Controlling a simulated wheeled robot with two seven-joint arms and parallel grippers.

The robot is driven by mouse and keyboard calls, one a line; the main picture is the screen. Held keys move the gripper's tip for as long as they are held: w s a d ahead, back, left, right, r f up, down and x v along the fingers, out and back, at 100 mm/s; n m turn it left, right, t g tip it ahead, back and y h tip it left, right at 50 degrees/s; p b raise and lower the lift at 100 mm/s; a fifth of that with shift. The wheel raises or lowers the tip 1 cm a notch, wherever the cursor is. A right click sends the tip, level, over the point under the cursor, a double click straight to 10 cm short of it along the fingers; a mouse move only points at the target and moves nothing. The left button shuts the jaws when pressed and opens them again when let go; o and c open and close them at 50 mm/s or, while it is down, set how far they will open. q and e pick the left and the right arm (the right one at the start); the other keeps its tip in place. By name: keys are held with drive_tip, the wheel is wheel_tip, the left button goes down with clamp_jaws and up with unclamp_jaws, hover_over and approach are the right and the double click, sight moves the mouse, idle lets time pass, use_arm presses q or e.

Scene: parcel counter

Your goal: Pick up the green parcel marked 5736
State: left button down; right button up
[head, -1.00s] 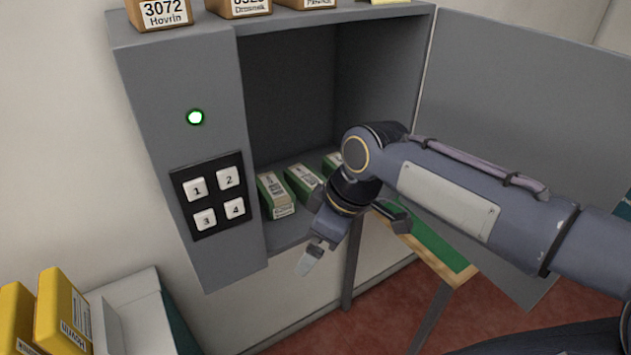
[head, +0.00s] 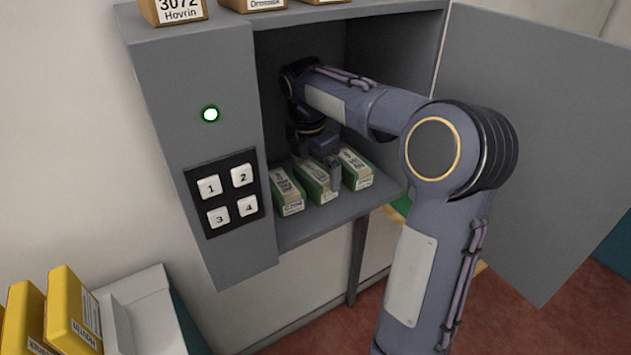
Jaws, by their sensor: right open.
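Three green parcels with white labels lie side by side on the floor of the open grey locker: a left one (head: 286,191), a middle one (head: 314,184) and a right one (head: 357,170). Their label numbers are too small to read surely, so I cannot tell which is 5736. My right gripper (head: 321,170) is inside the locker, pointing down over the middle parcel. It is open, with one finger showing between the middle and right parcels. The other finger is hard to make out. My left gripper is out of view.
Brown boxes (head: 173,11) sit on top. Yellow parcels (head: 72,310) stand at lower left.

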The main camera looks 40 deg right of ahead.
drive_tip(key=shift+d+f, duration=0.15)
drive_tip(key=shift+f, duration=0.75)
drive_tip(key=shift+c, duration=0.4)
drive_tip(key=c, duration=0.7)
drive_tip(key=shift+r, duration=0.1)
